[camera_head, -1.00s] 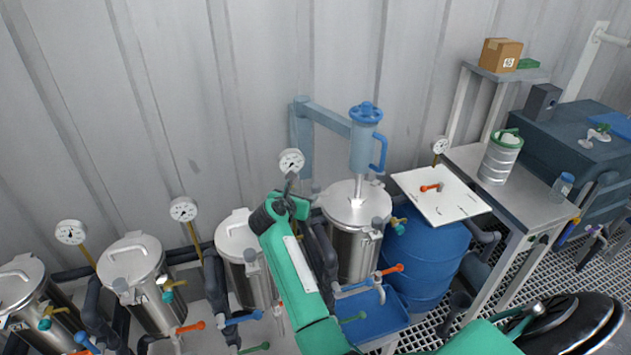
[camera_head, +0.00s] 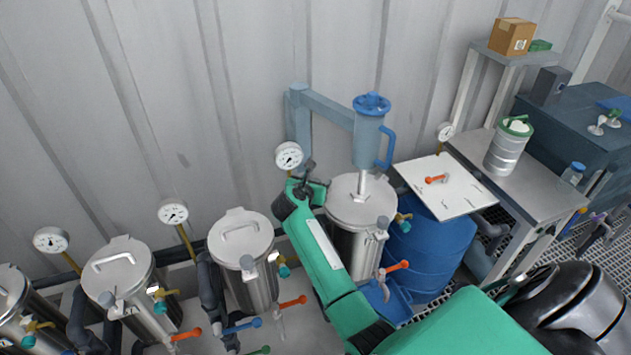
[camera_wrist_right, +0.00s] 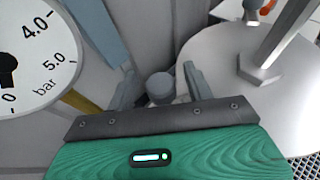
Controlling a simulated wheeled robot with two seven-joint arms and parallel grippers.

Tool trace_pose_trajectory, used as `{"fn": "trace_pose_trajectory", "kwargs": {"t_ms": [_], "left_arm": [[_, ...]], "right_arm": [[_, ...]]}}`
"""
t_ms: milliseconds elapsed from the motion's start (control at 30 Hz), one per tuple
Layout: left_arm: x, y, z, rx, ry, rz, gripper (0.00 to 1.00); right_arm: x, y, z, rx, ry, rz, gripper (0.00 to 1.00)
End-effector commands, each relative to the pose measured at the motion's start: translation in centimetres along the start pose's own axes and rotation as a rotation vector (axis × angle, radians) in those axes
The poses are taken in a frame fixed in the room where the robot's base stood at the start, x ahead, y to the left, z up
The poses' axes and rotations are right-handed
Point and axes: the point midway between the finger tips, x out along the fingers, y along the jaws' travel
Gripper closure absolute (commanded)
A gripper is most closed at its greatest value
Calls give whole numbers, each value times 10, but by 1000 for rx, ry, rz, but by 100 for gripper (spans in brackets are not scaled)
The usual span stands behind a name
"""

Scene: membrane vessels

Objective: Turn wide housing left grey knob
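The wide housing (camera_head: 350,242) is a steel vessel with a round lid, under a blue-grey pump on a bracket. A grey knob (camera_wrist_right: 160,87) shows in the right wrist view, between my right gripper's two grey fingers, left of the lid (camera_wrist_right: 225,85). My right gripper (camera_head: 307,168) is at the lid's left edge and hides that knob in the head view. The fingers (camera_wrist_right: 160,88) are apart, one on each side of the knob; I cannot tell whether they touch it. Another grey knob (camera_head: 382,223) is on the housing's right front. My left gripper is not in view.
A pressure gauge (camera_head: 289,156) stands close beside my right gripper and shows large in the wrist view (camera_wrist_right: 30,60). The bracket (camera_head: 299,130) rises behind. A narrower vessel (camera_head: 258,285) is to the left. A blue drum (camera_head: 440,255) with a white board (camera_head: 460,200) is to the right.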

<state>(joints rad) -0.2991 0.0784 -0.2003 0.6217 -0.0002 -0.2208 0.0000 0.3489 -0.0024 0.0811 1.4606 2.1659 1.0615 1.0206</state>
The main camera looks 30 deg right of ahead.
Motion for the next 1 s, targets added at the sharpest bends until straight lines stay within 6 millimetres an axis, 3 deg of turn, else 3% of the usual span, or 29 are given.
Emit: {"fn": "trace_pose_trajectory", "kwargs": {"t_ms": [33, 233, 667, 1000], "left_arm": [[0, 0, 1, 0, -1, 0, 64], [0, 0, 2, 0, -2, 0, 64], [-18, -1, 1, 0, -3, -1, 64], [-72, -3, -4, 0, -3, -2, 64]], "right_arm": [[0, 0, 0, 0, 0, 0, 56], [0, 0, 0, 0, 0, 0, 93], [-2, -1, 3, -34, 2, 82, 92], [-3, -2, 8, -142, 2, 332, 92]]}}
